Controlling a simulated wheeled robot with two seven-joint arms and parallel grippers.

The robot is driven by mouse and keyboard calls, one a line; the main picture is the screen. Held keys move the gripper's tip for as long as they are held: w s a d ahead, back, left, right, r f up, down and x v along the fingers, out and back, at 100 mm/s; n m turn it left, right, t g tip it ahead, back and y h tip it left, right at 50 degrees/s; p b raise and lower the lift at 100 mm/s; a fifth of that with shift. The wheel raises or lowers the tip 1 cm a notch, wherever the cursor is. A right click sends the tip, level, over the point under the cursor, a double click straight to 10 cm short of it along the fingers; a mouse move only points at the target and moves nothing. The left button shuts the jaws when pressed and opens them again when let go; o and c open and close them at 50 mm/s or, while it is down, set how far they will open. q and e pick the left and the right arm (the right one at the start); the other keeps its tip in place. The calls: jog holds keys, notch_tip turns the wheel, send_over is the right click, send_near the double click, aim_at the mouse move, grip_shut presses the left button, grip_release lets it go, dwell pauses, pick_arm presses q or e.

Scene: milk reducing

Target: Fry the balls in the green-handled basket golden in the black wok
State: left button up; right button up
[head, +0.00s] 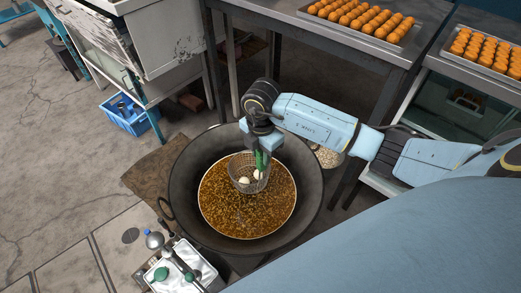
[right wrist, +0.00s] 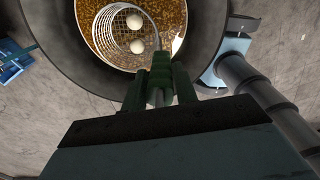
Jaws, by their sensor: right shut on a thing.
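A large black wok (head: 303,205) stands low in the middle of the head view, with bubbling brown oil (head: 245,218) in it. My right gripper (head: 261,150) is shut on the green handle of a wire basket (head: 240,165) and hangs above the wok's far part. The basket holds pale white balls (head: 244,181), and two show in the right wrist view (right wrist: 135,22). The green handle (right wrist: 160,70) sits between the fingers there. The basket is over or in the oil at its far side; its exact depth I cannot tell. My left gripper is out of view.
Trays of golden balls (head: 365,17) stand on metal tables at the back right. A blue crate (head: 130,115) lies on the floor at the left. Open floor lies at the left.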

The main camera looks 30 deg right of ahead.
aim_at(261, 185)
notch_tip(261, 185, down, 15)
jog(key=b, duration=0.9)
jog(key=shift+w+f+b, duration=0.15)
jog(key=shift+b, duration=0.25)
notch_tip(261, 185, down, 3)
jog(key=shift+f+b, duration=0.1)
jog(key=shift+b, duration=0.95)
jog(key=shift+f, duration=0.3)
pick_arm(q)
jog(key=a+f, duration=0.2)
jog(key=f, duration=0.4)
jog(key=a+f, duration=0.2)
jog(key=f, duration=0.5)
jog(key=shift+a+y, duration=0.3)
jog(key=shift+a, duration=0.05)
pick_arm(e)
jog(key=shift+f, duration=0.1)
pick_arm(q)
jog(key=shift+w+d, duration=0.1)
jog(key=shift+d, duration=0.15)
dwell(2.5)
